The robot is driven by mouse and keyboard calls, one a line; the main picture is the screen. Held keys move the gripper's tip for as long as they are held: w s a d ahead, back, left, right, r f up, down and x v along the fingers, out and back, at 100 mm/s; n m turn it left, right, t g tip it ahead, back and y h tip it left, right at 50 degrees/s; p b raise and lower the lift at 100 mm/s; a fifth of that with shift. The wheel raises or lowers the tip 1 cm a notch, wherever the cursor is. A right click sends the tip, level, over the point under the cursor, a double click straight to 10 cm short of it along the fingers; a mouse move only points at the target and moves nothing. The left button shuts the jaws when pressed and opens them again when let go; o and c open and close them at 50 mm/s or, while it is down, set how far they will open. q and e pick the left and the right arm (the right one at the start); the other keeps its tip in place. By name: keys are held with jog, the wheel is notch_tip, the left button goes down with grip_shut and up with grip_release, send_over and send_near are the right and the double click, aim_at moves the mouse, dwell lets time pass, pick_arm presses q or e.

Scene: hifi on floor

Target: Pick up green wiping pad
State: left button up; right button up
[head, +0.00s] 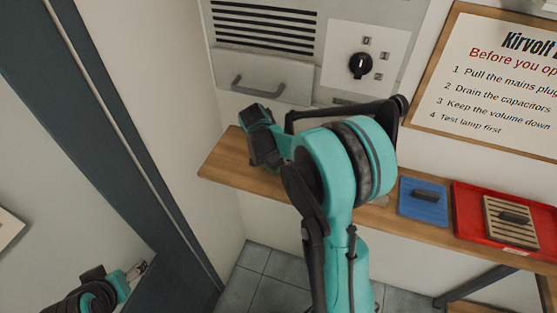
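No green wiping pad can be made out; my arm covers part of the wooden shelf (222,166), so a pad there could be hidden. My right gripper (262,128) appears at the end of the large teal arm in the middle, over the left part of the shelf and in front of the grey cabinet. Its fingers are dark and partly overlapped, so I cannot tell whether they are open or hold anything.
A blue pad (411,209) with a black handle lies on the shelf, right of my arm. A red tray (467,225) holds a beige slatted block (497,229). The grey cabinet (336,24) has a black knob (361,66). A dark frame (125,150) stands left.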

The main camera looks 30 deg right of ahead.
jog(key=shift+f+b, duration=0.25)
jog(key=shift+b, duration=0.05)
dwell(0.5)
jog(key=c, duration=1.3)
jog(key=shift+c, duration=0.2)
jog(key=shift+r+p, duration=0.4)
jog(key=shift+r, duration=0.4)
notch_tip(320, 180, up, 3)
jog(key=shift+f, duration=0.1)
jog(key=s+a, duration=0.2)
jog(key=a, duration=0.6)
jog(key=s+a+b, duration=0.1)
jog(key=s+a, duration=0.2)
jog(key=a, duration=0.6)
jog(key=shift+s+f, duration=0.2)
jog(key=shift+s, duration=0.15)
